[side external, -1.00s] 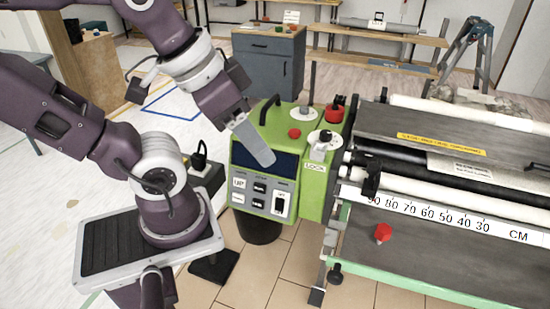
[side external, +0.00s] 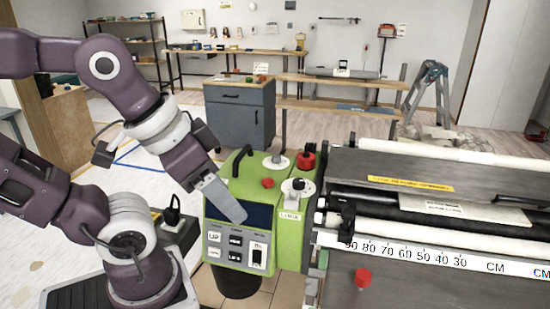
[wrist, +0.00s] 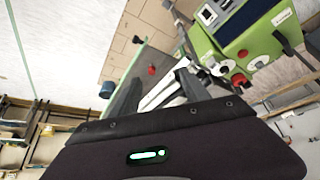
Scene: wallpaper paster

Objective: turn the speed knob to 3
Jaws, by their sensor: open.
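The green control box (side external: 226,240) stands at centre in the side view. It also shows at the upper right of the wrist view (wrist: 236,35). Its top carries a knob on a white dial (side external: 276,162) at the back and a dark knob on another white dial (side external: 298,187) nearer the front. I cannot read the numbers or tell which one is the speed knob. My gripper (side external: 232,210) is at the box's front left, in front of the dark screen, apart from both dials. In the wrist view my gripper (wrist: 158,94) is open, with nothing held.
A red button (side external: 268,183) and a larger red knob (side external: 306,159) sit near the dials. A black handle (side external: 239,158) rises at the box's left edge. The pasting machine (side external: 400,172), with rollers and a ruler, stands close on the right. A blue-grey cabinet (side external: 235,122) is behind.

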